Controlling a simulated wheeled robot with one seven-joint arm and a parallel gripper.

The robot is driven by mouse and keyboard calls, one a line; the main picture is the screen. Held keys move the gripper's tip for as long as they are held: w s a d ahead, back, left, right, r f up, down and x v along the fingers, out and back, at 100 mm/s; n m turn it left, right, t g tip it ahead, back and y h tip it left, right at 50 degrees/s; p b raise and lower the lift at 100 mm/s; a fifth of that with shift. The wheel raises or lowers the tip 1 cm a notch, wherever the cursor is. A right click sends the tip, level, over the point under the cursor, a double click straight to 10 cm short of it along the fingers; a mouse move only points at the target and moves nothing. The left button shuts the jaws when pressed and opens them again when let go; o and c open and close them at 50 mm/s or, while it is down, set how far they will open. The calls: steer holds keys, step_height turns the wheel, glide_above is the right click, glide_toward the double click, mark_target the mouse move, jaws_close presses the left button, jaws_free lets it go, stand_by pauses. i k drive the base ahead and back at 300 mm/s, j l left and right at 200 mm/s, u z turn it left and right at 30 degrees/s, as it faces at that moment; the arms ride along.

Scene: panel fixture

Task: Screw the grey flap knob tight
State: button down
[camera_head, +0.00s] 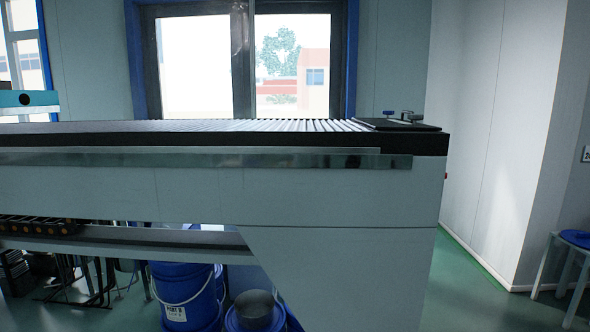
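A black flat panel (396,125) lies on top of the right end of a long machine. On it stands a small grey fitting (410,116), with a small blue-topped piece (388,113) just to its left. Either may belong to the flap knob, but they are too small and far off to tell which is the knob or how tight it sits. My gripper is not in view.
The long white machine (340,202) with a ribbed top (260,126) crosses the view. Blue buckets (188,290) stand under it. A white stool with a blue seat (576,238) is at the right. Green floor (480,285) between machine and wall is clear.

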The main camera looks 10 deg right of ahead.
mark_target(414, 117)
steer(key=i+l, duration=0.3)
steer(key=l, duration=0.15)
steer(key=i+l, duration=0.3)
steer(key=l, duration=0.15)
steer(key=i+l, duration=0.5)
steer(key=k+l+z, duration=0.1)
steer(key=l+z, duration=0.15)
steer(key=l, duration=0.25)
steer(key=l+z, duration=0.2)
steer(key=l, duration=0.3)
